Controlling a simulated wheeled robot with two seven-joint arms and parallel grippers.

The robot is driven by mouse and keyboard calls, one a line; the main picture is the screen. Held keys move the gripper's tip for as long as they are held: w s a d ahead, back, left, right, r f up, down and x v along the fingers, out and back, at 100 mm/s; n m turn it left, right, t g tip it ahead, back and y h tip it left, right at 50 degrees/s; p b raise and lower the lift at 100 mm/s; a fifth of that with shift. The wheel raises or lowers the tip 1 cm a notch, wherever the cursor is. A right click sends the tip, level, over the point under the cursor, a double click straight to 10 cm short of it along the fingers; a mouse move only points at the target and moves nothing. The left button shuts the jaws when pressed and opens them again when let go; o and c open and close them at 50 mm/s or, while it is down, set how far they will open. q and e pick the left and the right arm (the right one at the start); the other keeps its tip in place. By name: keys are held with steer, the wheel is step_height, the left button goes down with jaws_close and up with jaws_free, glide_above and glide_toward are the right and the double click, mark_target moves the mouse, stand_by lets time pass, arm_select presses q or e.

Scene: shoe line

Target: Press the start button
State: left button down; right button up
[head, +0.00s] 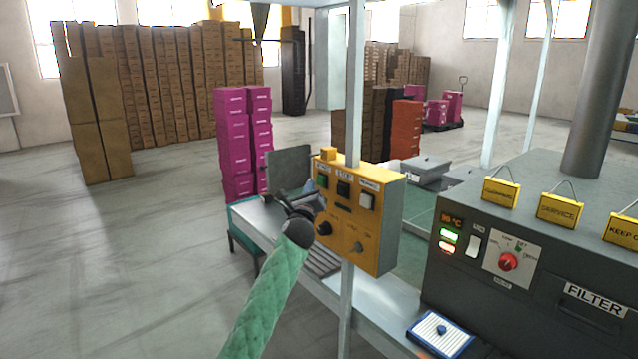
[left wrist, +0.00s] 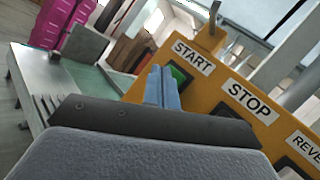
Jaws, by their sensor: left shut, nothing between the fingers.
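The yellow control box (head: 385,227) is fixed to a white post. The green start button (head: 322,181) is at its upper left, and in the left wrist view the button (left wrist: 180,75) shows under the START label (left wrist: 193,57). My left gripper (head: 314,194) is in front of the box's left side, just below the button. In the left wrist view its shut, empty fingers (left wrist: 162,75) point at the box and cover the left part of the button. I cannot tell whether they touch it. My right gripper is not in view.
The STOP label (left wrist: 249,102) and a REVERSE switch (head: 366,201) are to the right on the box, with knobs below. A grey machine (head: 520,285) stands at the right. Pink boxes (head: 235,140) are stacked behind. The floor at left is clear.

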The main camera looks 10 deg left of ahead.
arm_select(q)
steer(key=shift+w+d, duration=0.1)
steer(key=shift+d, duration=0.05)
stand_by(0.7)
steer(key=shift+w+d, duration=0.15)
steer(key=shift+w, duration=0.05)
